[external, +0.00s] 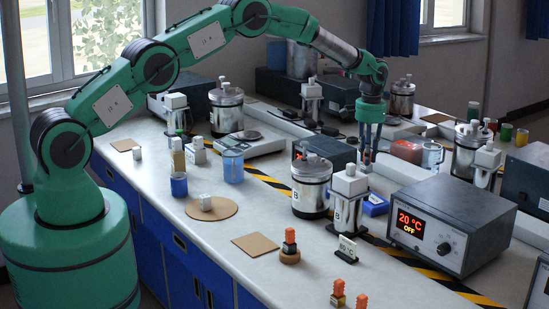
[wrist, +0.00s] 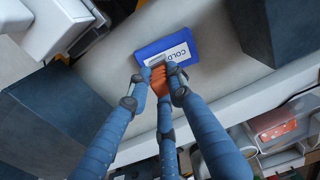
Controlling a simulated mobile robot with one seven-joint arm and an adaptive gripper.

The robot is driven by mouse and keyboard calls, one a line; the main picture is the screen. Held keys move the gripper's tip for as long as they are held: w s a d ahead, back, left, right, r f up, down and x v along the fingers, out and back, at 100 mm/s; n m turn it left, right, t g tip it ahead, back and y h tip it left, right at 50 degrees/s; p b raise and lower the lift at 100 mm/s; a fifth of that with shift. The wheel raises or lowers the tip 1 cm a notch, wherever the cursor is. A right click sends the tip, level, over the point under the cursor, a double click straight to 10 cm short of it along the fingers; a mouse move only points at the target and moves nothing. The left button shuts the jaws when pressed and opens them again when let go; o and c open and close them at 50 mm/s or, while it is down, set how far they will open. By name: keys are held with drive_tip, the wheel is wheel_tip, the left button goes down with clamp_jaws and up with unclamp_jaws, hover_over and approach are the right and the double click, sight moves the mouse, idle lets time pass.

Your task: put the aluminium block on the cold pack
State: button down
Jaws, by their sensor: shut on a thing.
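My gripper (external: 367,162) is shut on a block with an orange top (wrist: 159,82). In the wrist view the fingertips (wrist: 161,76) close on the orange part, and a grey metal-looking end shows just past it. The blue cold pack (wrist: 152,47), with a white label reading COLD, lies flat on the bench beyond the fingertips. The grey end overlaps the pack's near part in that view. In the external view the cold pack (external: 375,205) is partly hidden behind a white-topped stand, and my gripper is above it. The held block is hardly visible there.
A white-topped stand (external: 349,184) and steel vessel B (external: 312,187) stand close in front of the pack. A heater box showing 20 °C (external: 452,222) is to the right. The bench front is partly clear.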

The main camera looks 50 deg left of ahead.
drive_tip(key=m, duration=0.2)
drive_tip(key=a+m+p, duration=0.1)
drive_tip(key=m, duration=0.1)
drive_tip(key=shift+r+m, duration=0.1)
drive_tip(key=shift+m, duration=0.3)
drive_tip(key=m, duration=0.3)
drive_tip(key=shift+a+m, duration=0.3)
drive_tip(key=m, duration=0.3)
drive_tip(key=a+m+p, duration=0.1)
drive_tip(key=m, duration=0.4)
drive_tip(key=shift+s+a+m+p, duration=0.15)
drive_tip(key=shift+a+m+p, duration=0.15)
drive_tip(key=shift+p, duration=0.1)
drive_tip(key=shift+f, duration=0.2)
drive_tip(key=shift+f, duration=2.8)
